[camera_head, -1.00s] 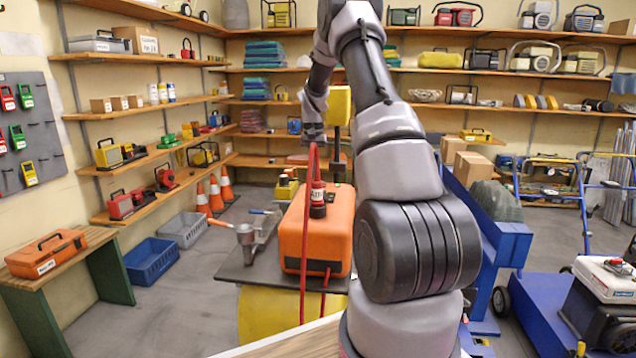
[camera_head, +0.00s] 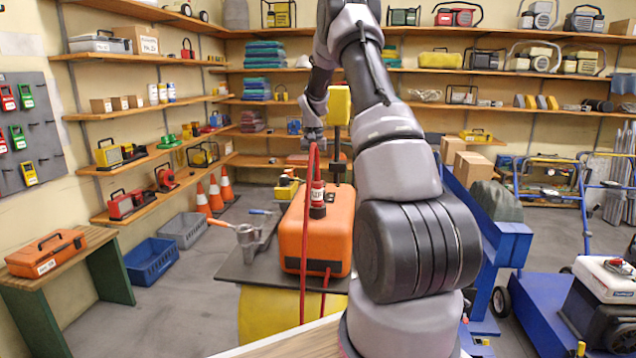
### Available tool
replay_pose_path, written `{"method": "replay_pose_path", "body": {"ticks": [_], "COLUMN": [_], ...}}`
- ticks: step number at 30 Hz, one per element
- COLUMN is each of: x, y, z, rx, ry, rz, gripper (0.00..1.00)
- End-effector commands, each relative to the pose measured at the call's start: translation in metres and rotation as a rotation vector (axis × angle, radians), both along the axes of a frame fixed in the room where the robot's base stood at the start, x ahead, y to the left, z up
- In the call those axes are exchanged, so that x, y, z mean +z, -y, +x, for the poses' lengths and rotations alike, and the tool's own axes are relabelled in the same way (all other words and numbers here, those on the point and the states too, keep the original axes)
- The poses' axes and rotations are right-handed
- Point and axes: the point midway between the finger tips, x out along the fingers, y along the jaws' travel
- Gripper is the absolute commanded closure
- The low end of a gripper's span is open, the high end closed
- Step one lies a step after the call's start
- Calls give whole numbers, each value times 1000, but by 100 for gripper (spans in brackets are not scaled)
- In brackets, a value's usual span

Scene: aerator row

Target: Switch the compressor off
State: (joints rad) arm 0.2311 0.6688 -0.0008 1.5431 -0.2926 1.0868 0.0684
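An orange box-shaped unit (camera_head: 318,238), which looks like the compressor, sits on a dark bench plate (camera_head: 240,268). No switch can be made out. My gripper (camera_head: 313,140) hangs above and behind the red cylinder, seemingly apart from it, left of the yellow block. Its fingers are too small and partly hidden to read. My arm covers the area to the right.
A metal clamp-like fitting (camera_head: 248,238) with a blue handle stands on the plate, left of the orange unit. Blue steel framing (camera_head: 478,215) stands to the right. Orange cones (camera_head: 215,193), a blue crate (camera_head: 150,260) and stocked shelves line the left and back. Floor between is clear.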

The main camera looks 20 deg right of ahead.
Motion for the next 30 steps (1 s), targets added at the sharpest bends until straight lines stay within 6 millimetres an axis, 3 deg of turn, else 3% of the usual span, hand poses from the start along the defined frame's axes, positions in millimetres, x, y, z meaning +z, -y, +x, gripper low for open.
{"method": "replay_pose_path", "body": {"ticks": [30], "x": [69], "y": [0], "z": [0], "rx": [0], "ry": [-1], "rz": [1], "gripper": [100]}}
